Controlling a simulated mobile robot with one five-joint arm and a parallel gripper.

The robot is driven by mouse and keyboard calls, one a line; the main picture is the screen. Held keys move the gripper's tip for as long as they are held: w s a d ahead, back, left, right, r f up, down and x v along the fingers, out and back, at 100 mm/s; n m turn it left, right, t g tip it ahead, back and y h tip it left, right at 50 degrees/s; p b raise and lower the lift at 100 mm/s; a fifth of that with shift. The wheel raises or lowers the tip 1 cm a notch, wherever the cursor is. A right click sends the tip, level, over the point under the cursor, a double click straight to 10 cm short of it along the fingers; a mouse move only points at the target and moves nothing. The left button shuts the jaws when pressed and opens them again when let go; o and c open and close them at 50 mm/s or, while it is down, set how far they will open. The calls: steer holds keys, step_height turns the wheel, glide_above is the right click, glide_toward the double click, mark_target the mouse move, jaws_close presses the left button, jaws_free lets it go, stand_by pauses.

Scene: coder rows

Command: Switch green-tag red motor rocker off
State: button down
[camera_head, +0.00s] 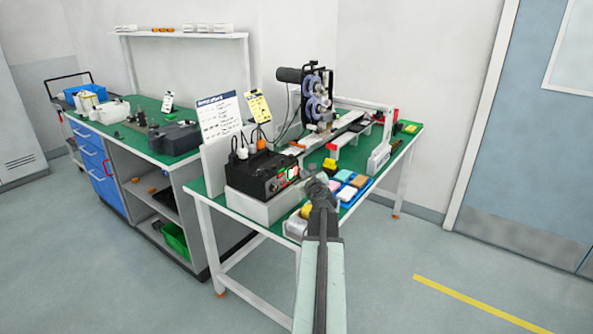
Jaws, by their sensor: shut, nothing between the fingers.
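A black control box (258,178) stands on a pale block on the green-topped table (209,187). Its front panel carries small red and green parts (285,177). The separate rockers and their tags are too small to tell apart. My gripper (311,172) is shut and empty. It appears just right of the panel in the picture, with the arm reaching up from the bottom. I cannot tell whether it touches the panel. My gripper may hide part of the panel's right side.
Several coloured blocks lie in a blue tray (359,193) right of my gripper. A machine with reels (318,95) stands behind. A white sign board (220,116) and a yellow card (258,107) rise behind the box. The floor right of the table is clear.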

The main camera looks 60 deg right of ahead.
steer(key=shift+w+r, duration=0.1)
steer(key=shift+w, duration=0.3)
steer(key=shift+w, duration=0.35)
stand_by(0.5)
steer(key=shift+s, duration=0.15)
steer(key=shift+s, duration=0.6)
steer(key=s, duration=0.3)
steer(key=s+f, duration=0.1)
steer(key=s, duration=0.1)
steer(key=shift+b, duration=0.4)
stand_by(0.3)
